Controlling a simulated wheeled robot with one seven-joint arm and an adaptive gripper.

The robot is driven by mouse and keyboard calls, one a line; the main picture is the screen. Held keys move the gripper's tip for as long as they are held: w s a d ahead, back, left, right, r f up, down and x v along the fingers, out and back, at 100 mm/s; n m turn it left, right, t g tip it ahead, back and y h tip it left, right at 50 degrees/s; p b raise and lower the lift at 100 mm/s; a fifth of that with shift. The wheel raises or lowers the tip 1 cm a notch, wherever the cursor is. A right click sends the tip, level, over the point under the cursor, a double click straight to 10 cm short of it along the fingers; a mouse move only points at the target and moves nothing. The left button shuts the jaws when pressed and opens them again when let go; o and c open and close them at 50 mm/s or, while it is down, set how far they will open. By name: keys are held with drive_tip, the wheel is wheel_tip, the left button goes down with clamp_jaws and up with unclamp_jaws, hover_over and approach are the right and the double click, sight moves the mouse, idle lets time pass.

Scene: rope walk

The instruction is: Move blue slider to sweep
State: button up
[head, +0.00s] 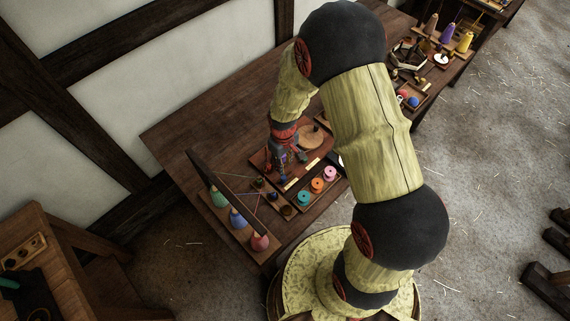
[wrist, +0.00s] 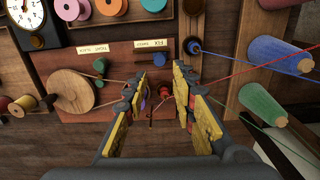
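My gripper (wrist: 161,80) is open above a reddish-brown board (wrist: 122,62) in the wrist view. In the head view my gripper (head: 287,160) hangs low over the same board. A small blue-violet piece (wrist: 143,105) shows beside the left finger, partly hidden by it; I cannot tell for sure that it is the blue slider. A red piece with thread (wrist: 165,93) lies between the fingers, lower down and apart from them. Pale label strips (wrist: 155,44) are on the board, with small upside-down lettering. I cannot make out a clear sweep mark.
A round wooden disc (wrist: 75,88) and a small green knob (wrist: 100,66) are on the board. A tray of coloured spools (head: 317,185) is alongside. Red, blue and green cones (head: 238,218) stand on a rack with threads running towards the board. Bare table (head: 180,140) lies behind.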

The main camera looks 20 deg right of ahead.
sight(284, 176)
wheel_tip(284, 176, down, 11)
drive_tip(key=b, duration=0.7)
drive_tip(key=shift+w, duration=0.15)
drive_tip(key=shift+d, duration=0.1)
idle(0.3)
drive_tip(key=shift+w+d+b, duration=0.15)
drive_tip(key=shift+w+d, duration=0.15)
drive_tip(key=shift+d, duration=0.35)
drive_tip(key=shift+w+d+b, duration=0.15)
drive_tip(key=shift+w+d, duration=0.1)
drive_tip(key=shift+d, duration=0.35)
drive_tip(key=shift+w+d+b, duration=0.15)
drive_tip(key=shift+w+d, duration=0.15)
drive_tip(key=shift+d, duration=0.35)
drive_tip(key=shift+s+a+r, duration=0.1)
drive_tip(key=shift+a, duration=0.15)
wheel_tip(284, 176, up, 7)
drive_tip(key=p, duration=0.4)
drive_tip(key=shift+p, duration=0.3)
